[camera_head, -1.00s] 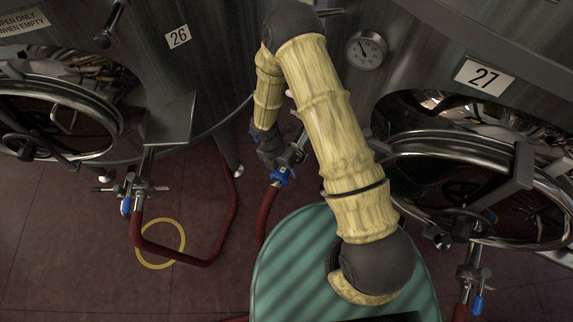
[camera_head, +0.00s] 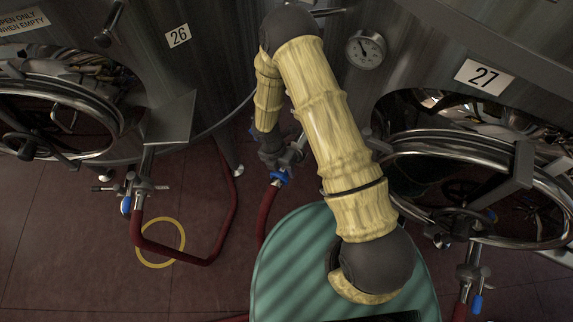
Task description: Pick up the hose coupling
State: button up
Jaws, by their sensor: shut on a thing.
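The hose coupling (camera_head: 280,177), with a blue part, sits at the top end of a red hose (camera_head: 268,212), between the two tanks. My gripper (camera_head: 280,163) is at the coupling, at the end of my yellow-covered arm. It is shut on the coupling, though its dark fingers are small and the exact contact is hard to see. Metal valve parts show just beside the fingers.
Tank 26 (camera_head: 205,75) stands at the left and tank 27 (camera_head: 440,60) at the right, each with a round door. Another red hose (camera_head: 228,215) and a yellow ring (camera_head: 181,228) lie at the left. A green round surface (camera_head: 290,265) is in front.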

jog(key=shift+r, duration=0.1)
notch_tip(320, 180, up, 18)
dwell(0.5)
dwell(0.6)
